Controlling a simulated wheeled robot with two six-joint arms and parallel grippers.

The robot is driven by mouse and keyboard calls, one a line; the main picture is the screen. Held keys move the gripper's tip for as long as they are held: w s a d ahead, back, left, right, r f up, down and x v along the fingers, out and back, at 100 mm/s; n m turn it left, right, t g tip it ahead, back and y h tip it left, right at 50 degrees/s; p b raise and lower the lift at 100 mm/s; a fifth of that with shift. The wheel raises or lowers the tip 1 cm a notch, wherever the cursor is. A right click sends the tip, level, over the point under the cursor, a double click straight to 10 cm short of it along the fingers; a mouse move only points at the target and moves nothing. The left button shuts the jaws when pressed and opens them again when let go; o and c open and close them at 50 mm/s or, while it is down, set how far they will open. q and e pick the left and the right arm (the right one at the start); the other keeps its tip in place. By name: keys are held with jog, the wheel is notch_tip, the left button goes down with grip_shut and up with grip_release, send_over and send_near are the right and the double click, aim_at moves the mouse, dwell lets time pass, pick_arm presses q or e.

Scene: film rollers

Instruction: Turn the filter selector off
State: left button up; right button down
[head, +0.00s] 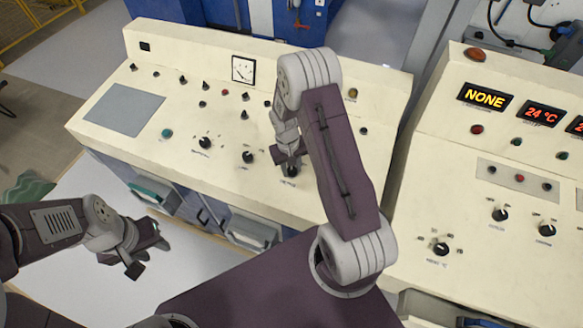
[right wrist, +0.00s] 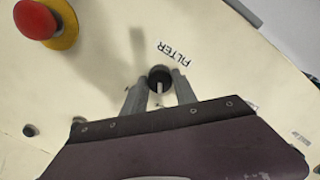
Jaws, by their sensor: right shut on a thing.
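The filter selector is a round black knob (right wrist: 159,76) with a white pointer line, beside the printed FILTER label (right wrist: 173,52) in the right wrist view. The pointer runs roughly up and down in that picture. My right gripper (right wrist: 160,92) is shut on the knob, one finger on each side. In the head view my right gripper (head: 289,160) reaches down to the knob (head: 291,171) on the cream console, partly hidden by my arm. My left gripper (head: 148,258) is open and empty, away from the console at the lower left.
The cream console (head: 225,140) carries other black knobs (head: 205,143), small switches and a gauge (head: 243,69). A red mushroom button (right wrist: 37,18) on a yellow base is near the filter knob. A second console (head: 510,150) with lit displays stands at the right.

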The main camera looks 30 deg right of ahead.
aim_at(289, 169)
jog(key=c, duration=1)
grip_release()
jog(key=r, duration=0.3)
jog(key=r+b, duration=0.1)
jog(key=r, duration=0.5)
jog(key=shift+w+a, duration=0.2)
jog(key=shift+a, duration=0.1)
